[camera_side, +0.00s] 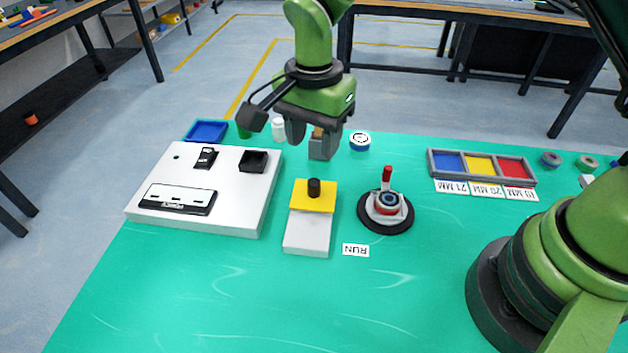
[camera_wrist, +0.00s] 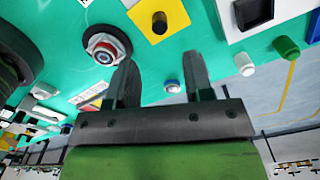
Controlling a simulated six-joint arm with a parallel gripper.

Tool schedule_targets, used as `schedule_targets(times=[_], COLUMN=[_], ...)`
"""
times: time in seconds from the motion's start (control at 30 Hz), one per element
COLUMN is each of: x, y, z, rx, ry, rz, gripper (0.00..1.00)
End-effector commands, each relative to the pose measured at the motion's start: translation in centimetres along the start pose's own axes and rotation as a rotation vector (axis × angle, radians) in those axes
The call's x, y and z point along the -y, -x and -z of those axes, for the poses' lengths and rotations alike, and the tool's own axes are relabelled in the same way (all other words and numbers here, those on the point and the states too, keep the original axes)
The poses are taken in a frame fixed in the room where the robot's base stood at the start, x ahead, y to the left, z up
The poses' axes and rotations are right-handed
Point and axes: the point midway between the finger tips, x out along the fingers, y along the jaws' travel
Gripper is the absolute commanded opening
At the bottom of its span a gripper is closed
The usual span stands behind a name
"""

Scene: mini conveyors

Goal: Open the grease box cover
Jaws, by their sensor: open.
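A yellow cover (camera_side: 313,200) with a black knob (camera_side: 314,187) on top sits at the far end of a pale grey block (camera_side: 307,234); it looks like the grease box cover. In the wrist view the yellow cover (camera_wrist: 172,12) and its knob (camera_wrist: 159,22) show at the top edge, partly cut off. My gripper (camera_side: 310,138) is beyond the cover, above the far edge of the mat, and apart from it. In the wrist view the two fingers of my gripper (camera_wrist: 162,80) are spread with nothing between them.
A red-handled switch on a black disc (camera_side: 387,211) stands right of the block. A white panel (camera_side: 220,217) lies left. A white cylinder (camera_side: 278,129) and a blue-white round piece (camera_side: 360,141) are near my gripper. The near mat (camera_side: 250,310) is clear.

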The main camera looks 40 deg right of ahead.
Motion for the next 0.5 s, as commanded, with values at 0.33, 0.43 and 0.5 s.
schedule_targets(times=[0.33,0.43,0.5], x=[-0.1,-0.1,-0.1], y=[-5.8,-7.4,-8.3], z=[0.0,0.0,0.0], rx=[0.002,0.002,0.002], ry=[0.000,-0.001,0.000], rz=[-0.006,-0.005,-0.004], gripper=[0.47,0.47,0.47])
